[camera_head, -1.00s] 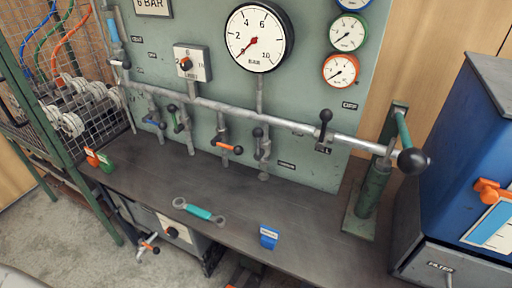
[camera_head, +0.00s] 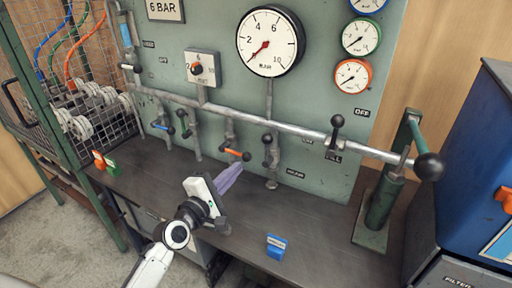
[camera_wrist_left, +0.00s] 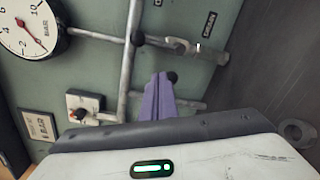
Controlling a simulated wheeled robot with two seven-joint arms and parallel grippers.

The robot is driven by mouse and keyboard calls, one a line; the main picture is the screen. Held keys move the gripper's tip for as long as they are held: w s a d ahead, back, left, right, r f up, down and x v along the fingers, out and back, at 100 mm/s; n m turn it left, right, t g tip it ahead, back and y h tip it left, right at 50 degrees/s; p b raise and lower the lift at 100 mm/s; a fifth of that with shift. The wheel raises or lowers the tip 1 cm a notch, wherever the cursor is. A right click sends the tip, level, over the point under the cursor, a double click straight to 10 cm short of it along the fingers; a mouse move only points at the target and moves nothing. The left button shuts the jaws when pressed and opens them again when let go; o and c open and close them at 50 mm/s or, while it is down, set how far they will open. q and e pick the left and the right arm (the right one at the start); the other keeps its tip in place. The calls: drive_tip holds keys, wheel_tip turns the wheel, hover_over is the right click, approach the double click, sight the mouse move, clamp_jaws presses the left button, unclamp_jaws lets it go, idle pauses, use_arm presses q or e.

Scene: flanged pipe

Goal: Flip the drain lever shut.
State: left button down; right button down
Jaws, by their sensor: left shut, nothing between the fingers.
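The drain lever (camera_head: 267,140) is the black-knobbed lever on the rightmost drop pipe of the green panel, beside a small label (camera_head: 295,173). Its knob points up along the pipe. It also shows in the left wrist view (camera_wrist_left: 140,39), with a label reading DRAIN near its pipe. My left gripper (camera_head: 237,168) has purple fingers, closed together and empty. It is left of and below the drain lever, in front of the orange-handled valve (camera_head: 236,153). The fingers (camera_wrist_left: 162,78) partly cover that branch in the left wrist view. My right gripper is out of view.
A black lever (camera_head: 336,128) stands on the main pipe to the right. A green hand pump (camera_head: 385,195) and a blue block (camera_head: 276,246) are on the bench. A wrench end (camera_wrist_left: 297,133) shows in the wrist view.

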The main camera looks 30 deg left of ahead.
use_arm(q)
drive_tip(key=shift+w+a+r+n+t+y, duration=0.15)
drive_tip(key=shift+w+a+r+n+y, duration=0.1)
drive_tip(key=shift+a+r+n, duration=0.15)
drive_tip(key=shift+w+a+r+n+t+y, duration=0.2)
drive_tip(key=shift+a+r+n, duration=0.1)
drive_tip(key=shift+r+n, duration=0.2)
drive_tip(key=w+b, duration=0.1)
drive_tip(key=w, duration=0.9)
drive_tip(key=d, duration=0.1)
drive_tip(key=s+d+r+p, duration=0.1)
drive_tip(key=d, duration=0.1)
drive_tip(key=shift+s+d+r+p, duration=0.15)
drive_tip(key=shift+r+p, duration=0.2)
drive_tip(key=shift+p, duration=0.05)
drive_tip(key=shift+d+h, duration=0.1)
drive_tip(key=shift+h, duration=0.15)
